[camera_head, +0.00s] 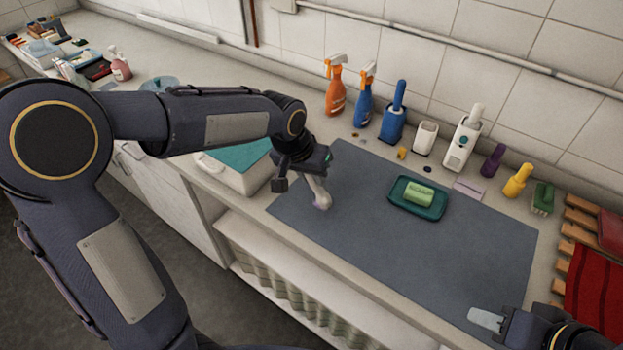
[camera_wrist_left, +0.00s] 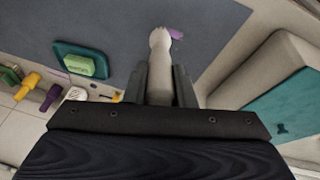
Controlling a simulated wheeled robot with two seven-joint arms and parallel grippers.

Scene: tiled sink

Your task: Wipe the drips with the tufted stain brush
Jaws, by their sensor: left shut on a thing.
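My left gripper (camera_head: 305,170) is shut on the pale grey handle of the brush (camera_head: 318,190), which points down to the left part of the grey mat (camera_head: 350,210). The brush also shows between the fingers in the left wrist view (camera_wrist_left: 160,62). A small purple patch (camera_wrist_left: 176,34) shows beside the brush's far end; I cannot tell whether it is a drip or bristles. Whether the brush touches the mat is unclear. My right gripper (camera_head: 487,319) is at the bottom right over the mat's near edge, partly cut off; its opening cannot be judged.
A green soap bar lies in a teal dish (camera_head: 430,211) on the mat. Spray bottles (camera_head: 335,86) and several small containers line the tiled wall. A teal-topped white box (camera_head: 235,165) stands left of the mat. Wooden slats and red cloth (camera_head: 596,290) are at right.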

